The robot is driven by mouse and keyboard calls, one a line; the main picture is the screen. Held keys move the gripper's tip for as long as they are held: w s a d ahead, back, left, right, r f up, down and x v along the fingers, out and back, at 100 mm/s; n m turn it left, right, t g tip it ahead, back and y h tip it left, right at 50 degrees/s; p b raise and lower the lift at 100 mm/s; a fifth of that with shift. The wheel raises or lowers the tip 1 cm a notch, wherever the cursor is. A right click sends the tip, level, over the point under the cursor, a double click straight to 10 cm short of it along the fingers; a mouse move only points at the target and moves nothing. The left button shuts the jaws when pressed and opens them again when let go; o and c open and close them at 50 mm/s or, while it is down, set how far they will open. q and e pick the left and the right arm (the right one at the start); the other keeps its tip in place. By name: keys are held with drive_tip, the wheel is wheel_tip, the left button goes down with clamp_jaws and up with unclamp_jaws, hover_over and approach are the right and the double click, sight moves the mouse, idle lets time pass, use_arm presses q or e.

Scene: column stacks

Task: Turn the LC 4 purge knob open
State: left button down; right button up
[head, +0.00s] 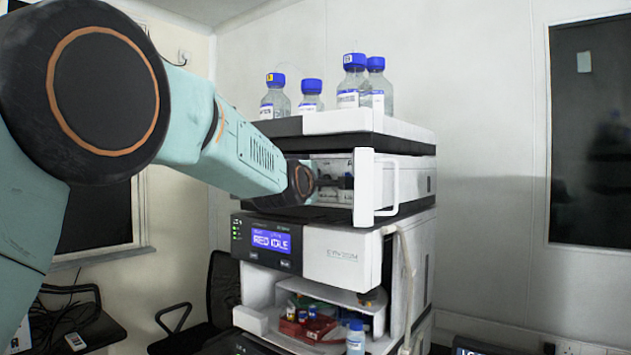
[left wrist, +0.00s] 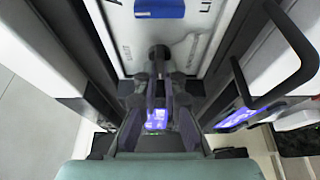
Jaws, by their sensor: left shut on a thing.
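The purge knob (left wrist: 158,52) is a dark round knob on the white inner panel of an open module (left wrist: 185,30), in the upper middle of the left wrist view. My left gripper (left wrist: 158,82) reaches straight to it, with its two dark fingers closed around it. In the head view my left gripper (head: 328,181) is inside the opening of the upper module, whose white door (head: 363,188) stands open on the right. The arm and fingers hide the knob there, and its turn angle cannot be read. My right gripper is in neither view.
The open door's dark handle (left wrist: 285,50) stands close to the right of my gripper. Several blue-capped bottles (head: 352,85) stand on top of the stack. Below are a module with a lit blue display (head: 271,241) and an open bay with small vials (head: 312,314).

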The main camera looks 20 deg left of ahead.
use_arm(q)
drive_tip(key=c, duration=1.5)
unclamp_jaws()
drive_tip(key=shift+o, duration=0.2)
drive_tip(key=s, duration=0.7)
drive_tip(key=shift+s+d, duration=0.15)
drive_tip(key=shift+s, duration=0.1)
drive_tip(key=shift+w, duration=0.1)
